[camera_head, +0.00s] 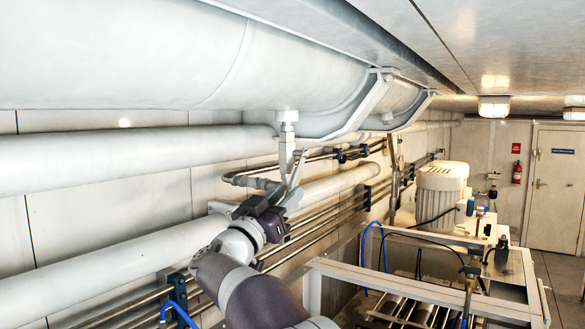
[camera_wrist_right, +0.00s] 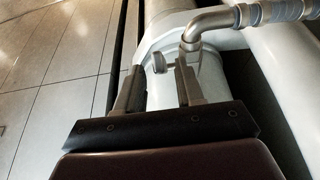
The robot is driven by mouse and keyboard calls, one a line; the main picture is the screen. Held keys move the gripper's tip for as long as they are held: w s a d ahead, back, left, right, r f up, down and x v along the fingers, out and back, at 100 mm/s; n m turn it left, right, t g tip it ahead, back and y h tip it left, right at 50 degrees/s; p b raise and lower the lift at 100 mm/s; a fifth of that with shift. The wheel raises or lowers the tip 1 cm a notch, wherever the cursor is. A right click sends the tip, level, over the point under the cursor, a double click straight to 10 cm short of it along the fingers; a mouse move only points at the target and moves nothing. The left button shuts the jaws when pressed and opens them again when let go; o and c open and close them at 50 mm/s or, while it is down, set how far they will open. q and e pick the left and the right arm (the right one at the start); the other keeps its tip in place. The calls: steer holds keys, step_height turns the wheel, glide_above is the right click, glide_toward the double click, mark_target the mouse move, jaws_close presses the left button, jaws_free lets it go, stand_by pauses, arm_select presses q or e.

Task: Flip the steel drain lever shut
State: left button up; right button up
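The drain valve hangs on a short vertical pipe (camera_head: 287,142) under the large white vessel. My right gripper (camera_head: 294,184) is raised just below this pipe, its fingers pointing up. In the right wrist view the two fingers (camera_wrist_right: 158,82) stand apart, open, with a white pipe behind the gap. A small grey steel tab (camera_wrist_right: 160,63), which looks like the end of the drain lever, shows between the fingertips. I cannot tell whether either finger touches it. In the head view the gripper hides the lever or blends with it. My left gripper is not in view.
A steel elbow pipe (camera_wrist_right: 195,27) runs close to the fingertips on the right. The white vessel (camera_head: 150,55) hangs overhead, and thick white pipes (camera_head: 110,160) run along the wall. A metal frame (camera_head: 420,285) stands at the lower right.

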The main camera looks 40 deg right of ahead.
mark_target(288, 191)
steer(key=p+x, duration=0.1)
steer(key=x, duration=0.2)
steer(key=shift+a+r, duration=0.1)
steer(key=shift+r, duration=0.05)
steer(key=shift+w, duration=0.1)
steer(key=shift+d, duration=0.2)
jaws_close()
